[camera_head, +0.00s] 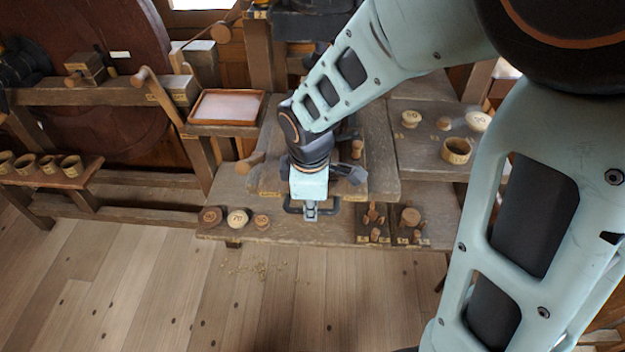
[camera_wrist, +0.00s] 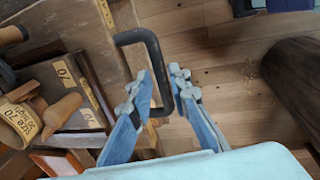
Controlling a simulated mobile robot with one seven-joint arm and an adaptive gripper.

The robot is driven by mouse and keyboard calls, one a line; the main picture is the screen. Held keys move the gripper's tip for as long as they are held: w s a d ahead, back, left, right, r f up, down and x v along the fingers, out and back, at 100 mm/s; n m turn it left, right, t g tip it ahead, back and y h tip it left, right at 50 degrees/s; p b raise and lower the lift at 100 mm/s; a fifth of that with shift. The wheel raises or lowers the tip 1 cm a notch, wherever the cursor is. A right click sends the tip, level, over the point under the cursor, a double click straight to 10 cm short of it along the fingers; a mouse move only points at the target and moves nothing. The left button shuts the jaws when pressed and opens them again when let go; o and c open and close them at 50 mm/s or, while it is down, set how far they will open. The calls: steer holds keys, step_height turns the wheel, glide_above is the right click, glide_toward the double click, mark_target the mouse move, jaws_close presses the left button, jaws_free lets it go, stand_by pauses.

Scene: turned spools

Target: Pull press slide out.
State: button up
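The black U-shaped handle (camera_head: 336,207) stands out from the front edge of the wooden bench in the head view. It shows large in the wrist view (camera_wrist: 138,36), fixed to a wooden edge with yellow labels. I take it to be the press slide's handle; the slide itself is mostly hidden by my arm. My gripper (camera_head: 311,213) points down at the handle's middle. In the wrist view its two blue fingers (camera_wrist: 162,82) stand apart on either side of the handle's bar, with small gaps visible. The gripper looks open and holds nothing.
Small turned pieces (camera_head: 238,218) stand left of the handle, and pegged wooden pieces (camera_head: 374,222) stand close on its right. A wooden knob lever (camera_head: 250,162) sticks out at the upper left. The floor (camera_head: 250,300) in front of the bench is clear apart from shavings.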

steer(key=shift+o, duration=1)
step_height(320, 180, up, 8)
steer(key=s, duration=0.1)
steer(key=shift+s, duration=0.2)
